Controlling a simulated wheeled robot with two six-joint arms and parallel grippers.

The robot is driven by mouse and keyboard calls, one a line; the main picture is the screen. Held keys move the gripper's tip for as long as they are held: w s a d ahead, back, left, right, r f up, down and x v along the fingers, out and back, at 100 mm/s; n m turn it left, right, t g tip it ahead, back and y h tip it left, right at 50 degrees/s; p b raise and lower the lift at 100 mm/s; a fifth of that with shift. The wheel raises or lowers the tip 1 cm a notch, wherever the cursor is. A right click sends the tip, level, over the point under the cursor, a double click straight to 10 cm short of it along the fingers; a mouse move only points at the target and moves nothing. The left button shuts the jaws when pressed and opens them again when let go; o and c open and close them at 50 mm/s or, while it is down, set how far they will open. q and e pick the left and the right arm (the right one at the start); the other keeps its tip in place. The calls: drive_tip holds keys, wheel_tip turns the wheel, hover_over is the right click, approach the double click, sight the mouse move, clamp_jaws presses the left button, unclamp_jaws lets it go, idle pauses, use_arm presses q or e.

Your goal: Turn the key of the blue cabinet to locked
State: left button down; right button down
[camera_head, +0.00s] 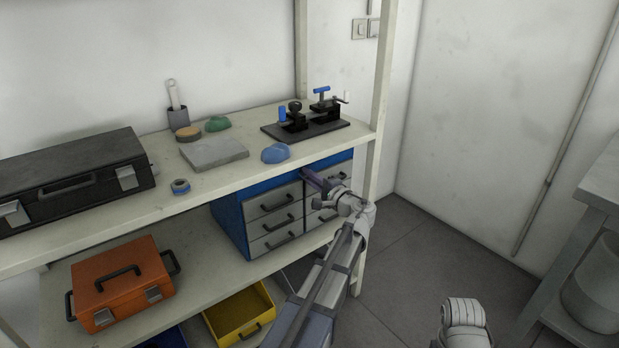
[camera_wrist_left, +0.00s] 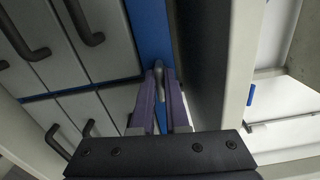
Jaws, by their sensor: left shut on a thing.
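The blue cabinet (camera_head: 229,226) with grey drawer fronts stands on the lower shelf board, under the upper one. In the left wrist view its blue front frame (camera_wrist_left: 152,30) and drawers with dark handles show close up. My left gripper (camera_head: 308,175) is at the upper right part of the cabinet front. In the left wrist view the gripper (camera_wrist_left: 163,76) has its purple fingers shut on a small grey key (camera_wrist_left: 158,70) at the blue strip beside the drawers. The fingers hide part of the key, and I cannot tell its exact angle.
The shelf post (camera_head: 376,120) stands close to the right of my left gripper. The upper board holds a black toolbox (camera_head: 75,178), a grey slab (camera_head: 214,153) and a clamp fixture (camera_head: 305,128). An orange case (camera_head: 120,283) and a yellow bin (camera_head: 240,315) are at lower left.

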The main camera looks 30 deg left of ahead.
use_arm(q)
drive_tip(key=shift+n, duration=0.7)
drive_tip(key=c, duration=0.9)
unclamp_jaws()
drive_tip(key=shift+v, duration=3.9)
